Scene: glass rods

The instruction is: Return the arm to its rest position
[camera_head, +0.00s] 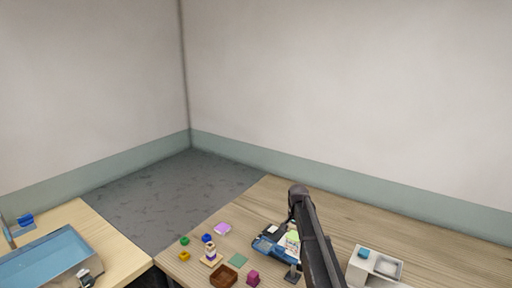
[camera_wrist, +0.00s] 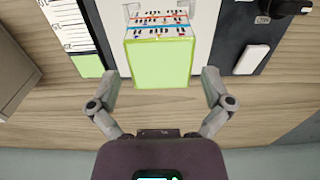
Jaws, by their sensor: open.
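In the wrist view, my gripper (camera_wrist: 158,92) is open, its two fingers spread on either side of a box with a pale green front (camera_wrist: 162,64) and a top patterned with small coloured marks. The fingers look apart from the box; the exact gap in depth cannot be told. In the head view, my dark arm (camera_head: 318,240) reaches over the wooden table (camera_head: 420,222), and the green-topped box (camera_head: 292,238) shows beside it. My gripper's fingers are hard to make out there.
A blue and dark device (camera_head: 266,246) stands beside my arm. A white unit (camera_head: 372,268) is at right. A second table with a blue tray (camera_head: 45,258) is at far left.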

